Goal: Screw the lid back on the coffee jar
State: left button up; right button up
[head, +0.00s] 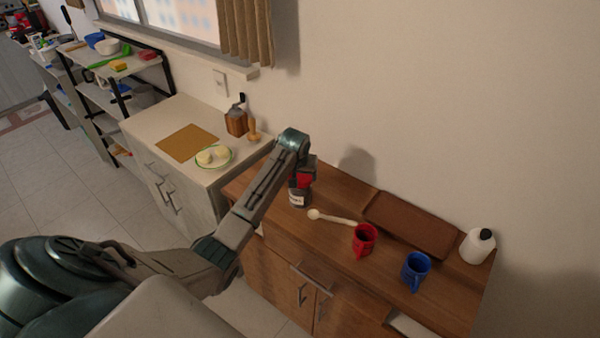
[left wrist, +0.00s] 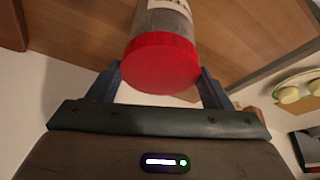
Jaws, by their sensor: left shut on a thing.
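The coffee jar (head: 297,198) stands upright near the left end of the brown wooden cabinet top, with a pale label on its side. Its red lid (head: 304,181) sits on top of the jar. My left gripper (head: 303,176) comes down from above and is shut on the lid. In the left wrist view the lid (left wrist: 160,64) lies between the two fingers of the gripper (left wrist: 160,88), with the jar (left wrist: 168,20) directly beyond it. I cannot tell how tightly the lid is seated. My right gripper is not in view.
A wooden spoon (head: 332,217) lies right of the jar. A white counter (head: 150,122) with a plate (head: 214,157) is at left.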

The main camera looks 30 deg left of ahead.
pick_arm(q)
jog(key=shift+f, duration=0.1)
jog(key=o, duration=0.4)
jog(key=c, duration=0.4)
jog(key=shift+a+m+p, duration=0.1)
jog(key=shift+m+p, duration=0.35)
jog(key=shift+m, duration=0.25)
jog(key=shift+c, duration=0.2)
jog(key=shift+m+h, duration=0.5)
jog(key=shift+m, duration=0.1)
jog(key=m+h, duration=0.1)
jog(key=m, duration=0.3)
jog(key=shift+a+m+h, duration=0.15)
jog(key=shift+m+h, duration=0.15)
jog(key=shift+h, duration=0.1)
jog(key=shift+m+h, duration=0.3)
jog(key=shift+m, duration=0.7)
